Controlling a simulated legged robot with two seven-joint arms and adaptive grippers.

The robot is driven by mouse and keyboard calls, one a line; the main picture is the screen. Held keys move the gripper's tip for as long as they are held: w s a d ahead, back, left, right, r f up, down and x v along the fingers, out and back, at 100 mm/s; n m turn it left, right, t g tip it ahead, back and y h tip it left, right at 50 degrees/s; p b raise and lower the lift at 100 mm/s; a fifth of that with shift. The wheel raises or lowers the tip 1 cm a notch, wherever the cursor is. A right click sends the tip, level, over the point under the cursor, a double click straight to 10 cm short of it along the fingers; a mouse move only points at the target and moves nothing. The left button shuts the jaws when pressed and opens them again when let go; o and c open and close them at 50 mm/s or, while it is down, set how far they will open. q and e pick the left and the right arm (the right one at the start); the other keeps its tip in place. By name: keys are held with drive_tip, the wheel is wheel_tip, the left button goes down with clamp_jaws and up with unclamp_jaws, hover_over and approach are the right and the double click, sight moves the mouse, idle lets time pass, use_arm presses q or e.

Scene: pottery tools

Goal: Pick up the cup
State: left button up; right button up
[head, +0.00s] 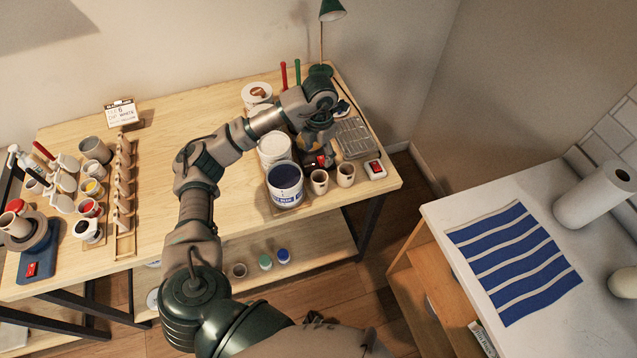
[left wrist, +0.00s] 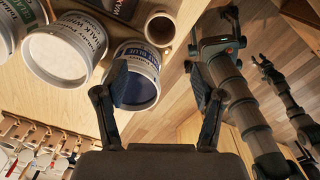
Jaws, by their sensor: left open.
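Two small brown clay cups stand at the right front of the wooden workbench in the head view, a left cup (head: 320,181) and a right cup (head: 346,174). My left gripper (head: 319,160) hangs just behind them, beside the paint tubs, and is partly hidden by its own arm. In the left wrist view my left gripper (left wrist: 160,88) has its two fingers spread with nothing between them. One cup (left wrist: 160,27) shows beyond the fingertips, apart from them. The left finger overlaps the blue paint tub (left wrist: 140,92) in that view.
The blue paint tub (head: 285,185) stands left of the cups, with a white tub (head: 274,148) behind it. A grey tray (head: 354,138) and a small device with a red part (head: 375,169) lie right. The workbench (head: 170,135) is clear in its middle.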

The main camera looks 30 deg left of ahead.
use_arm(q)
drive_tip(key=p, duration=0.1)
approach(319, 181)
drive_tip(key=shift+s+d+f, duration=0.25)
drive_tip(key=shift+s+f, duration=0.25)
drive_tip(key=shift+s, duration=0.1)
drive_tip(key=shift+s+d+f, duration=0.25)
drive_tip(key=shift+s+f, duration=0.25)
drive_tip(key=shift+s, duration=0.05)
drive_tip(key=shift+a+f, duration=0.1)
drive_tip(key=shift+f, duration=0.15)
drive_tip(key=f, duration=0.3)
drive_tip(key=f+p, duration=0.1)
drive_tip(key=shift+w+f, duration=0.2)
drive_tip(key=shift+w, duration=0.05)
drive_tip(key=shift+f, duration=0.4)
drive_tip(key=c, duration=1)
drive_tip(key=shift+o, duration=0.2)
